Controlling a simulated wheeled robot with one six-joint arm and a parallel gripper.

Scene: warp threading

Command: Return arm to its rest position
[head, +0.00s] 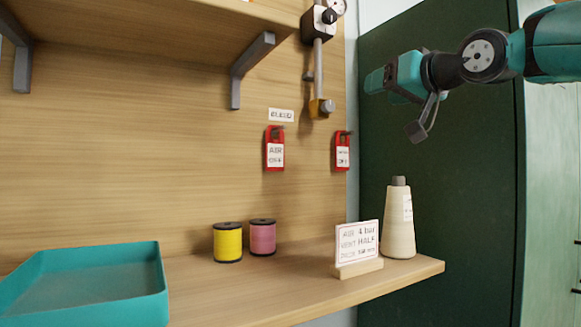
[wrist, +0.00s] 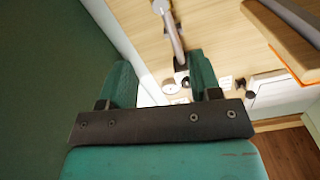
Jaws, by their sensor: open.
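My arm reaches in from the upper right of the head view, raised well above the shelf. My gripper (head: 376,80) is at its left end and points left, in front of the dark green panel. In the wrist view my gripper (wrist: 160,75) shows two teal fingers spread apart with nothing between them. Past the fingers are the wooden wall and a grey pipe (wrist: 169,30), with no contact visible.
The wooden shelf holds a teal tray (head: 160,275), a yellow spool (head: 227,243), a pink spool (head: 262,238), a sign (head: 357,243) and a cream thread cone (head: 398,225). Red tags (head: 274,149) and a grey pipe with a valve (head: 318,75) are on the wall.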

